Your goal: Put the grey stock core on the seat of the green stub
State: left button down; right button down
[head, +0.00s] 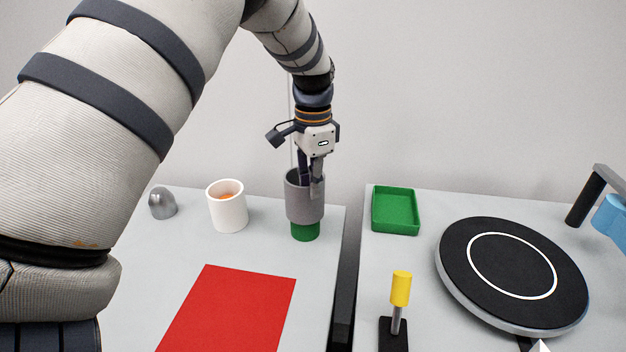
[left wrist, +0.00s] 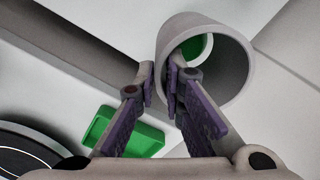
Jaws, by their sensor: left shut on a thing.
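The grey stock core (head: 304,205) is an upright open tube at the far right of the left table. My left gripper (head: 311,180) comes down from above and is shut on its wall, one finger inside the bore and one outside. The left wrist view shows this grip (left wrist: 171,82) and the core's open bore (left wrist: 229,72). The green stub (head: 305,232) shows directly below the core, and part of it shows through the bore (left wrist: 204,46). I cannot tell whether the core rests on the seat or hangs just above it. My right gripper is out of view.
A white cup (head: 228,213) with orange inside and a grey dome (head: 162,204) stand left of the core. A red sheet (head: 230,312) lies in front. Across the gap are a green tray (head: 395,222), a yellow-handled tool (head: 400,289) and a black round plate (head: 470,290).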

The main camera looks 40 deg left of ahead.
aim_at(313, 221)
pick_arm(q)
jog(key=shift+f+b, duration=0.3)
jog(key=shift+f, duration=2.6)
jog(key=shift+f, duration=0.1)
jog(key=c, duration=1.6)
grip_release()
notch_tip(313, 221, up, 12)
jog(key=shift+r, duration=0.1)
